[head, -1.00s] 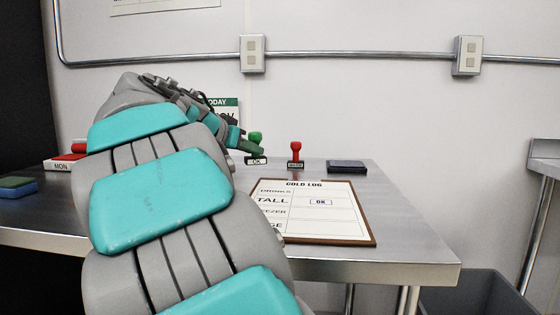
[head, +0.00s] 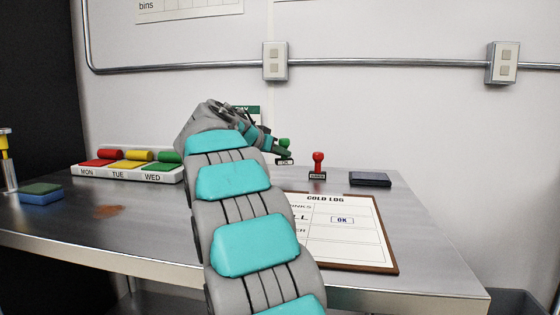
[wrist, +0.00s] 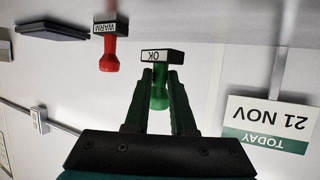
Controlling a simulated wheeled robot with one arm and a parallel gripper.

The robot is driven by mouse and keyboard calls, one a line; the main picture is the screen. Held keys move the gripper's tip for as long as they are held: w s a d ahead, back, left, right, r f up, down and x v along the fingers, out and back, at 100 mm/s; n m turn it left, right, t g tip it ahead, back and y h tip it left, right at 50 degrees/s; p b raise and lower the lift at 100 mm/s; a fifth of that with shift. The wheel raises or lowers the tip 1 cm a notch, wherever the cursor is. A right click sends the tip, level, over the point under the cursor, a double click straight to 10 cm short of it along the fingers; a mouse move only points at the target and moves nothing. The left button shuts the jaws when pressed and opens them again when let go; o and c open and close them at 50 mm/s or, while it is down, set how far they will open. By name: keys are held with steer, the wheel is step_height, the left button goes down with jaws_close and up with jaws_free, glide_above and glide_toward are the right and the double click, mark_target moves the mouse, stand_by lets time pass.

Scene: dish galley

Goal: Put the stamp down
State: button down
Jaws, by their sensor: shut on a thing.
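The green OK stamp (head: 284,146) is at the back of the steel table, left of the red WARM stamp (head: 318,166). My gripper (head: 279,151) is shut on its green handle. In the wrist view, which is upside down, the two fingers of my gripper (wrist: 162,82) lie on either side of the handle, and the stamp's OK block (wrist: 162,56) points away from my palm. The red stamp (wrist: 108,50) stands apart beside it. I cannot tell whether the OK stamp touches the table. A dark ink pad (head: 370,179) lies right of the red stamp.
A clipboard (head: 385,267) with the cold log, bearing an OK mark, lies in front. A MON/TUE/WED tray (head: 130,174) with coloured pieces and a blue-green sponge (head: 40,192) are at left. A TODAY 21 NOV sign (wrist: 268,125) stands near my gripper. The table's right front is clear.

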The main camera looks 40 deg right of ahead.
mark_target(276, 161)
steer(key=shift+w+d, duration=0.55)
steer(key=shift+w, duration=0.15)
steer(key=shift+f, duration=1.85)
steer(key=shift+f, duration=0.15)
steer(key=c, duration=0.8)
jaws_free()
steer(key=shift+o, duration=0.2)
steer(key=shift+r+p, duration=0.25)
steer(key=shift+p, duration=0.05)
steer(key=b+v, duration=0.2)
steer(key=v, duration=1)
steer(key=shift+f, duration=0.1)
